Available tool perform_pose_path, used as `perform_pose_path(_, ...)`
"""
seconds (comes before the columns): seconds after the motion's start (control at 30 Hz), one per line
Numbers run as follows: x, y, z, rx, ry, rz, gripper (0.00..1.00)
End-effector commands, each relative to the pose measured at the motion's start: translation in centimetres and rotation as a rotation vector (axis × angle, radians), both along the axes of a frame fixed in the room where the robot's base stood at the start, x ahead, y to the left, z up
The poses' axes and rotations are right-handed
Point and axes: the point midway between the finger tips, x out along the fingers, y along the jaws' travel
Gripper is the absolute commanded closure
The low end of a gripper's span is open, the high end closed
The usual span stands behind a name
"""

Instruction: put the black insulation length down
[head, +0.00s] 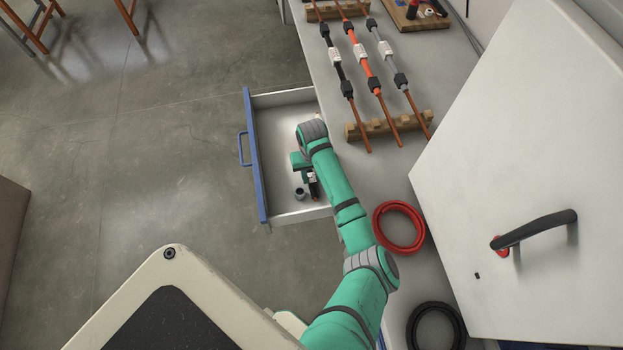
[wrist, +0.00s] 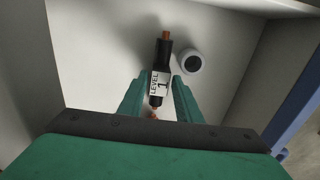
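The black insulation length (wrist: 162,62) is a dark cylinder with a copper end at the top and a white label reading "LEVEL 1"; another bit of copper shows at its lower end. My gripper (wrist: 161,84) has a finger close on each side of its label and looks shut on it. A shadow lies off to its left on the pale drawer floor, so it seems held above it. In the head view the black length (head: 314,188) shows below my gripper (head: 309,175), inside the open drawer (head: 262,155). Part of it is hidden by my gripper.
A small grey round piece with a dark centre (wrist: 189,62) stands in the drawer beside the black length. On the bench are a red coil (head: 378,228), a black coil (head: 412,330) and three cable samples on wooden racks (head: 355,132). A white cabinet door (head: 540,150) is at right.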

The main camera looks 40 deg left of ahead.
Motion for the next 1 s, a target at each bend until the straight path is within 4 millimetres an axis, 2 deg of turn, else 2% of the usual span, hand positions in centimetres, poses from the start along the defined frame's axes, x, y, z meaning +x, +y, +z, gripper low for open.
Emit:
perform_pose_path(0.1,0.0,0.1,2.6,0.003,-0.003,0.002,0.69)
perform_pose_path(0.3,0.0,0.2,6.4,0.002,-0.002,0.003,0.69)
perform_pose_path(0.5,0.0,0.2,8.7,0.001,-0.002,0.003,0.69)
perform_pose_path(0.83,-0.1,0.1,9.4,0.003,0.0,0.0,0.69)
perform_pose_path(1.0,-1.6,2.2,8.4,0.098,0.002,-0.011,0.69)
